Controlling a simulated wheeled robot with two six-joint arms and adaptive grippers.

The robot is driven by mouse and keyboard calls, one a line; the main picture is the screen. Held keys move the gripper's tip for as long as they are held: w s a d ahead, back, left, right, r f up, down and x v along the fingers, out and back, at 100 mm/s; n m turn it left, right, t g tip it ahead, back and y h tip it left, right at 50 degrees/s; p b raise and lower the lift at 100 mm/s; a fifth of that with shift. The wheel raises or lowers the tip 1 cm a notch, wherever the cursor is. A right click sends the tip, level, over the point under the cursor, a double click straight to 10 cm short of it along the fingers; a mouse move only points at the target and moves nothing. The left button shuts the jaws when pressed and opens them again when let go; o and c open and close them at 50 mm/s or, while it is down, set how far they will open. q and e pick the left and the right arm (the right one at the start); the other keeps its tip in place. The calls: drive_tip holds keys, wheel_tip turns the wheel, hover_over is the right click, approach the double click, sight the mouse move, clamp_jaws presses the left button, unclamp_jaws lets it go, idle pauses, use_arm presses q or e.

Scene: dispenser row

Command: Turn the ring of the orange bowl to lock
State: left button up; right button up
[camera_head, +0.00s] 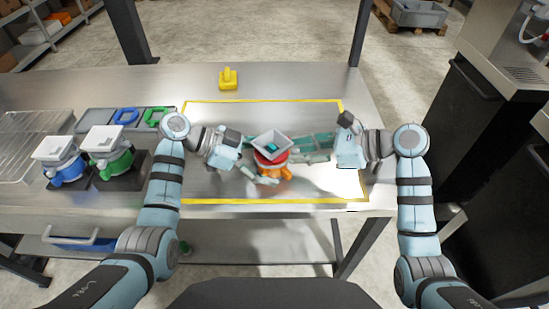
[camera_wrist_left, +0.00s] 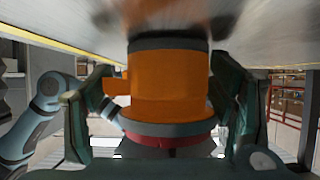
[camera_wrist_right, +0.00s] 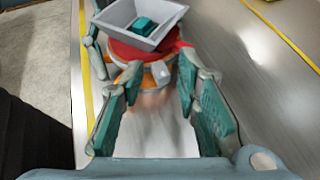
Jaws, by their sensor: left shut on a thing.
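The orange bowl (camera_head: 284,171) stands inside the yellow outline on the table, with a red ring (camera_head: 279,160) above it and a grey square hopper (camera_head: 285,141) on top. A teal piece (camera_wrist_right: 144,26) lies in the hopper. My left gripper (camera_head: 258,174) is shut on the orange bowl; its fingers flank the bowl (camera_wrist_left: 170,85) in the left wrist view, which looks upside down. My right gripper (camera_wrist_right: 158,68) is open, with its fingers apart and its tips close to the red ring (camera_wrist_right: 128,50). Contact with the ring cannot be told.
Dispensers with a blue base (camera_head: 68,170) and a green base (camera_head: 115,163) stand at left. Behind them, a tray holds a blue ring (camera_head: 125,116) and a green ring (camera_head: 154,117). A yellow piece (camera_head: 228,80) sits at the back. The table's right part is clear.

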sight(276, 167)
drive_tip(key=shift+s+a+f, duration=0.1)
drive_tip(key=shift+s+f, duration=0.1)
drive_tip(key=shift+s, duration=0.05)
idle(0.3)
drive_tip(key=shift+s+r, duration=0.1)
drive_tip(key=shift+s, duration=0.15)
idle(0.4)
drive_tip(key=shift+s+a, duration=0.1)
drive_tip(key=shift+s, duration=0.2)
drive_tip(key=shift+s+a, duration=0.1)
drive_tip(key=shift+s, duration=0.1)
drive_tip(key=shift+s+a, duration=0.1)
drive_tip(key=shift+s, duration=0.15)
drive_tip(key=shift+s+a, duration=0.4)
drive_tip(key=shift+s, duration=0.2)
idle(0.8)
drive_tip(key=shift+s+a, duration=0.15)
drive_tip(key=shift+a, duration=0.05)
idle(0.4)
